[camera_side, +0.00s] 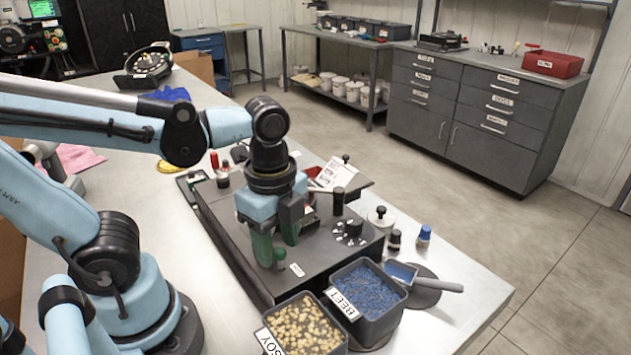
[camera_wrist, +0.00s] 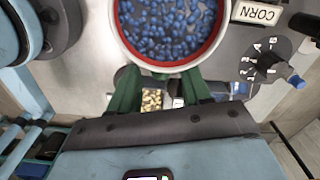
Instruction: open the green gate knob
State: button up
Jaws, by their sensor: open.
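My gripper (camera_side: 279,248) is open, with its two green fingers pointing down over the grey seed meter (camera_side: 325,262). Nothing shows held between the fingers. In the wrist view my gripper (camera_wrist: 160,80) has its fingers spread beside the near edge of a red-rimmed hopper (camera_wrist: 216,42) holding blue seeds (camera_wrist: 165,28). I cannot tell whether the fingers touch it. I cannot pick out the green gate knob; the green fingers and the arm may hide it. A numbered dial (camera_side: 349,237) is right of the fingers, and the dial (camera_wrist: 262,60) also shows in the wrist view.
A BEET bin (camera_side: 397,304) of blue seeds and a SOY bin (camera_side: 315,345) stand at the meter's near end. A scoop (camera_side: 437,284) lies to the right.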

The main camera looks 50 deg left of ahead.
jog(key=shift+f, duration=0.1)
jog(key=shift+c, duration=0.5)
grip_shut()
jog(key=shift+d, duration=1.1)
jog(key=shift+o, duration=0.5)
grip_release()
notch_tip(320, 180, up, 12)
